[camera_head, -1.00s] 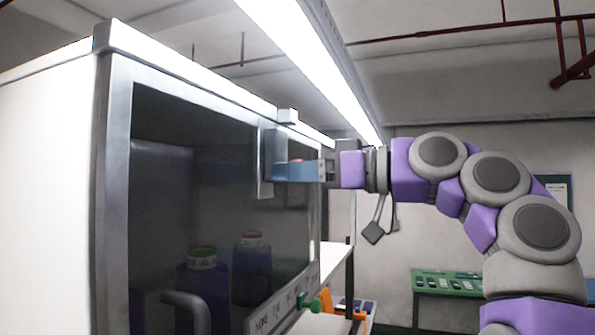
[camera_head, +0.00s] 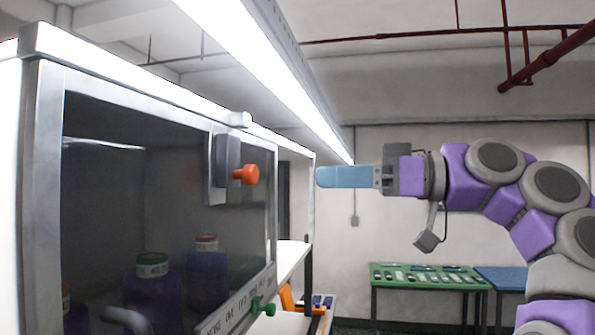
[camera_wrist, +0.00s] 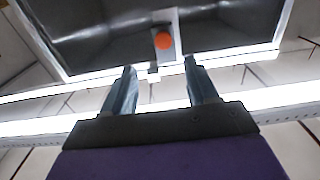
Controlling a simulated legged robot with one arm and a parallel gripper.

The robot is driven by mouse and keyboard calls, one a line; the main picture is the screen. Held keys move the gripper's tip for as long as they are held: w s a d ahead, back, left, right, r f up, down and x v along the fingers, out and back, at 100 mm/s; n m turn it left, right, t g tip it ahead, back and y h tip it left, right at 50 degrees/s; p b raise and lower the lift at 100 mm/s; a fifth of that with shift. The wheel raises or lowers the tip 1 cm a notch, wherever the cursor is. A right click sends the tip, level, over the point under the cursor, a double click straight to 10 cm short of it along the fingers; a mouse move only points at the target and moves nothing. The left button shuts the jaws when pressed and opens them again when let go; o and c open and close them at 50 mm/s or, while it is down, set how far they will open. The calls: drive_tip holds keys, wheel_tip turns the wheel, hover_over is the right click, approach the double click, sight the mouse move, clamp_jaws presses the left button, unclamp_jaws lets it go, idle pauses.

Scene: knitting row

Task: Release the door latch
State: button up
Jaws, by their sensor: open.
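The door latch is a grey block (camera_head: 226,160) with an orange-red knob (camera_head: 247,175), fixed near the top of the dark-windowed cabinet door (camera_head: 175,215). My gripper (camera_head: 318,177) is to the right of the knob, with a clear gap between them. In the wrist view, the orange knob (camera_wrist: 163,41) lies ahead, between and beyond the two blue fingers of my gripper (camera_wrist: 160,68). The fingers are apart with nothing between them. In the head view the fingers overlap, seen side-on.
A bent handle (camera_head: 127,320) is low on the door. A green knob (camera_head: 262,307) sits by the lettered strip. Purple bottles (camera_head: 153,295) stand behind the glass. A green table (camera_head: 430,280) and a blue table (camera_head: 505,280) are at the back right. Open air surrounds my gripper.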

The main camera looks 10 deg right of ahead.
drive_tip(key=p+v, duration=0.1)
drive_tip(key=v, duration=0.3)
drive_tip(key=shift+d, duration=0.1)
idle(0.3)
drive_tip(key=w+a+f+m+g+h+b, duration=0.1)
drive_tip(key=a+f+m+h+b, duration=0.15)
drive_tip(key=a+f, duration=0.5)
drive_tip(key=a+f+m+g+h+b, duration=0.1)
drive_tip(key=a+f+m+b, duration=0.3)
drive_tip(key=f, duration=0.7)
drive_tip(key=s+a+f+m+g+h+b, duration=0.1)
drive_tip(key=s+a+f+m+h+b, duration=0.1)
drive_tip(key=f, duration=0.7)
drive_tip(key=s+a+f+m+g+h+b, duration=0.1)
drive_tip(key=s+a+f+h, duration=0.15)
drive_tip(key=f, duration=0.65)
drive_tip(key=s+d+f+m+g+h+b, duration=0.1)
drive_tip(key=s+d+f+h+b, duration=0.1)
drive_tip(key=s+f, duration=0.5)
drive_tip(key=s+d+f+m+g+h+b, duration=0.1)
drive_tip(key=s+d+f+h, duration=0.3)
drive_tip(key=f, duration=1.2)
drive_tip(key=s+d+f+m+g+h+b, duration=0.2)
drive_tip(key=s+d+f+h+b, duration=0.1)
drive_tip(key=s+d+f, duration=0.5)
drive_tip(key=s+f, duration=0.3)
drive_tip(key=s, duration=0.1)
drive_tip(key=shift+s+f+b, duration=0.25)
drive_tip(key=shift+f+b, duration=0.05)
drive_tip(key=shift+b, duration=0.1)
